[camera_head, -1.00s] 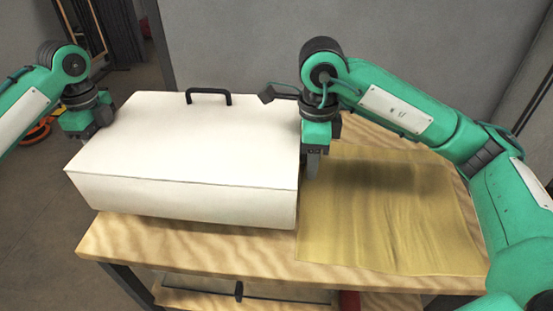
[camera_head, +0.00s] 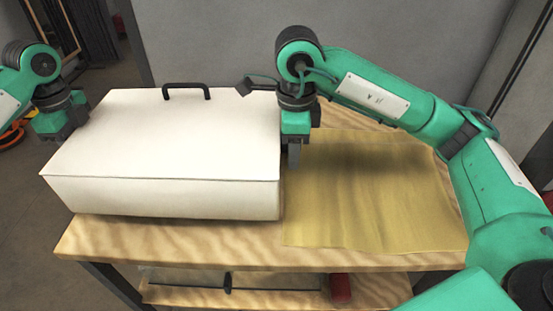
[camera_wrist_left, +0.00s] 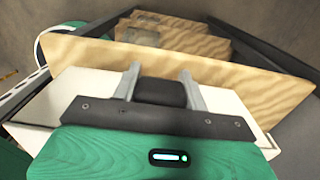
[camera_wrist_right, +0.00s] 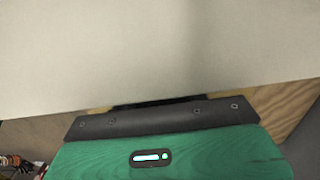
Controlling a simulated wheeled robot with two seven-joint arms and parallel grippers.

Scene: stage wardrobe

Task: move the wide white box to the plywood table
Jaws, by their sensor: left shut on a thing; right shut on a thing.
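The wide white box (camera_head: 160,145), with a black handle (camera_head: 187,91) on its lid, is over the left part of the plywood table (camera_head: 170,238). I cannot tell whether its underside touches the table top. My left gripper (camera_head: 72,115) is shut on the box's left side. In the left wrist view its fingers (camera_wrist_left: 160,85) stand against the white box (camera_wrist_left: 75,95). My right gripper (camera_head: 292,150) is shut on the box's right side. In the right wrist view the white box (camera_wrist_right: 160,50) fills the upper part and hides the fingertips.
A yellowish sheet (camera_head: 375,195) lies on the table's right part, clear of objects. A lower shelf (camera_head: 250,298) beneath holds a red object (camera_head: 340,288). A grey wall (camera_head: 400,50) stands behind. An orange item (camera_head: 12,138) lies on the floor at left.

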